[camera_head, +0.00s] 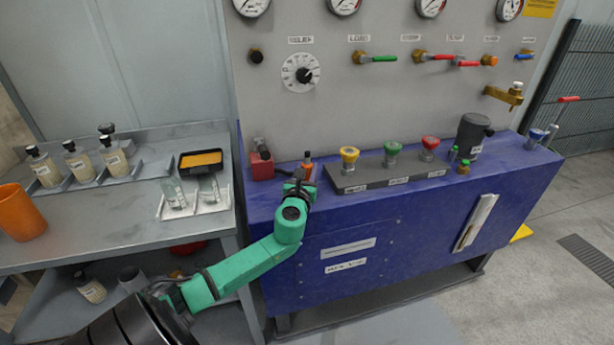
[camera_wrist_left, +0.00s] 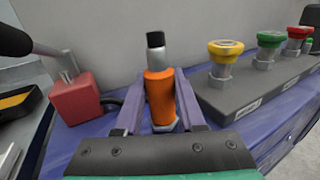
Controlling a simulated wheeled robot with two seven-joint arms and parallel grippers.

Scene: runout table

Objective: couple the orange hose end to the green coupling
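The orange hose end (camera_head: 307,167) stands upright at the left of the blue bench top, with a dark tip. In the left wrist view the orange hose end (camera_wrist_left: 160,96) is between the two fingers of my left gripper (camera_wrist_left: 161,100). The fingers lie close along both its sides; whether they press on it I cannot tell. In the head view my left gripper (camera_head: 301,181) is right in front of it. The green coupling (camera_head: 393,150) is the middle one of three on a dark block; it also shows in the left wrist view (camera_wrist_left: 270,40). My right gripper is out of view.
The yellow coupling (camera_head: 349,156) and red coupling (camera_head: 429,145) flank the green one on the dark block (camera_head: 368,184). A red block (camera_head: 262,168) stands left of the hose end. A grey panel (camera_head: 385,90) with gauges and valves rises behind. A side table (camera_head: 105,222) holds bottles.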

